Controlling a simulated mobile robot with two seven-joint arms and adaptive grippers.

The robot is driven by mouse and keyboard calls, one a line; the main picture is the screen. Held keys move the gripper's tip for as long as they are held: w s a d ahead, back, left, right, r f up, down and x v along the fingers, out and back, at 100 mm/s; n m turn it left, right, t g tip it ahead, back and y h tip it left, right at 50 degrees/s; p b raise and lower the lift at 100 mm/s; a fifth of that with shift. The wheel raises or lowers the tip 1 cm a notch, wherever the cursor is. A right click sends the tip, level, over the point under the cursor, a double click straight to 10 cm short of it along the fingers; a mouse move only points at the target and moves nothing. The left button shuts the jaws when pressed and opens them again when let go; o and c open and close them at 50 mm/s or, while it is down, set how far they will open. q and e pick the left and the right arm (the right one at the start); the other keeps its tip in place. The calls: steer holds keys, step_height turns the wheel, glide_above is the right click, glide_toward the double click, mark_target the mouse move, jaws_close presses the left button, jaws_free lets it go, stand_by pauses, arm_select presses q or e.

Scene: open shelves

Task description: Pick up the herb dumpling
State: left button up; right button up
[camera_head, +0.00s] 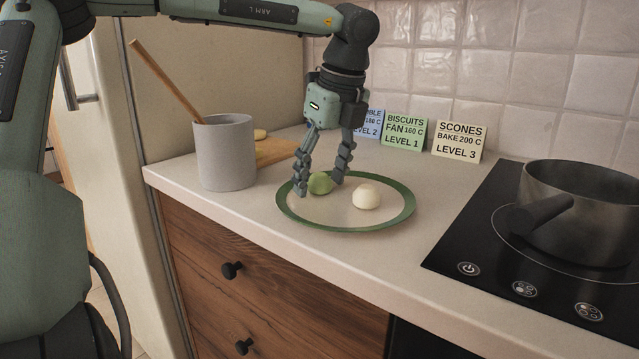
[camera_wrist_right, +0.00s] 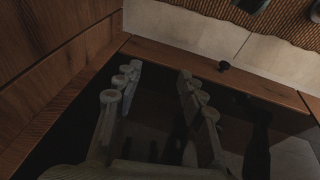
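A green dumpling (camera_head: 320,183), the herb one by its colour, sits on a green-rimmed plate (camera_head: 402,214) on the counter. A white dumpling (camera_head: 366,196) sits on the same plate, to its right. My left gripper (camera_head: 320,186) points down over the plate with its fingers apart, one on each side of the green dumpling. I cannot tell whether the fingers touch it. My right gripper (camera_wrist_right: 158,88) shows only in the right wrist view, its fingers apart with nothing between them.
A grey pot with a wooden spoon (camera_head: 226,152) stands left of the plate, with a wooden board (camera_head: 280,150) behind it. Several recipe cards (camera_head: 404,133) lean at the back. A dark saucepan (camera_head: 585,205) sits on the black hob (camera_head: 480,225) at right. The counter's front edge is clear.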

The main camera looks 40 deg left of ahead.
mark_target(318, 175)
arm_select(q)
steer(key=c, duration=0.8)
steer(key=shift+c, duration=0.2)
arm_select(e)
steer(key=shift+s, duration=0.1)
arm_select(q)
steer(key=shift+r, duration=0.15)
steer(key=shift+r, duration=0.25)
steer(key=r, duration=0.3)
steer(key=shift+s+a+r, duration=0.15)
steer(key=shift+a+r, duration=0.05)
steer(key=shift+r, duration=0.15)
steer(key=s+a+r+b, duration=0.1)
steer(key=s+a+r, duration=0.5)
steer(key=s, duration=0.3)
steer(key=shift+a+r, duration=0.25)
steer(key=shift+a, duration=0.05)
arm_select(e)
steer(key=shift+d+v, duration=0.1)
steer(key=shift+v, duration=0.75)
steer(key=shift+d+v, duration=0.15)
steer(key=shift+v, duration=0.7)
